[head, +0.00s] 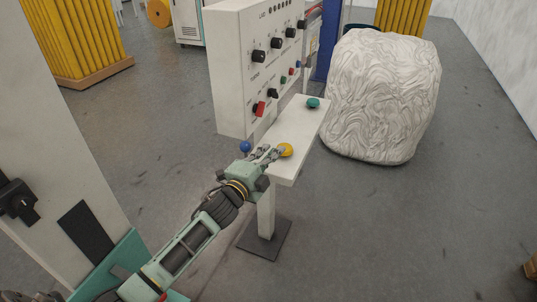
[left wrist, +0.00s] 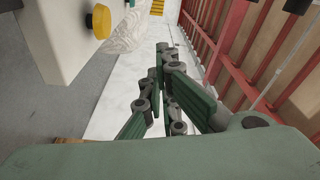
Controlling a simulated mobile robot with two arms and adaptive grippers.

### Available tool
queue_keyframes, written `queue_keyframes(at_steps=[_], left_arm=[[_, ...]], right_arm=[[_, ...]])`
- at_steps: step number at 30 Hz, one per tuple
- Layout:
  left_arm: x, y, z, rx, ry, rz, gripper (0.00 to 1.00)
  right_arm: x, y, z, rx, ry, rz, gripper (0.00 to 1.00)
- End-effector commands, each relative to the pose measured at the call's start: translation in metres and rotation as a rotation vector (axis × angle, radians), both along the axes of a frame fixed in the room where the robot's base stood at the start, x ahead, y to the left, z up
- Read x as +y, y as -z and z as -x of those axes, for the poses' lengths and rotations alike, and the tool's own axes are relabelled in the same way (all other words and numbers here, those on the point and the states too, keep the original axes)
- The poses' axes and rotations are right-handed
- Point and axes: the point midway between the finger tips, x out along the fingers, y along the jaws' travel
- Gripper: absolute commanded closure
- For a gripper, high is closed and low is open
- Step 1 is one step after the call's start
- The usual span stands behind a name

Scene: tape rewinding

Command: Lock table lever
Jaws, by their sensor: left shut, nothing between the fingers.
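A blue ball knob (head: 245,146) shows at the left side of the white control table (head: 306,124). It may be the end of the table lever; its shaft is hidden or too small to make out. My left gripper (head: 272,153) is shut and empty at the near end of the table, just right of the blue knob. My right gripper is not in view.
A white control panel (head: 232,88) with black knobs and a red switch (head: 258,108) rises behind the table. A green button (head: 312,103) sits at the table's far end. A white wrapped bulk (head: 382,95) stands at the right. The floor in front is clear.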

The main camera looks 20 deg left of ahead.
Motion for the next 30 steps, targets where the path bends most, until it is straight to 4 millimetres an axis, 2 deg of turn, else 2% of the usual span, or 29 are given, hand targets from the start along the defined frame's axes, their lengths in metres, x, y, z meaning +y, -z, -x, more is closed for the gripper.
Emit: queue_keyframes(at_steps=[1, 4, 7, 15, 21, 30], left_arm=[[0.002, 0.005, 0.01, 0.003, 0.001, -0.003, 1.0], [0.004, 0.005, 0.026, 0.003, 0.002, -0.003, 1.0], [0.007, 0.007, 0.043, 0.003, 0.002, -0.003, 1.0], [0.014, 0.007, 0.085, 0.002, 0.003, -0.001, 1.0], [0.015, 0.005, 0.096, 0.001, 0.003, -0.001, 1.0], [0.015, 0.004, 0.096, 0.001, 0.003, -0.001, 1.0]], right_arm=[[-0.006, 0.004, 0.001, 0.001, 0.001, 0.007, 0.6], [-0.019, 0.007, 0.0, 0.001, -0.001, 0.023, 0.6], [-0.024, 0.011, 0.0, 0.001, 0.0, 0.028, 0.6], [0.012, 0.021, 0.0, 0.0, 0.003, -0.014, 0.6], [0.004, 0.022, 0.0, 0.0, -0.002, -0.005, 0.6], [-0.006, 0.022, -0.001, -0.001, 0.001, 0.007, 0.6]])
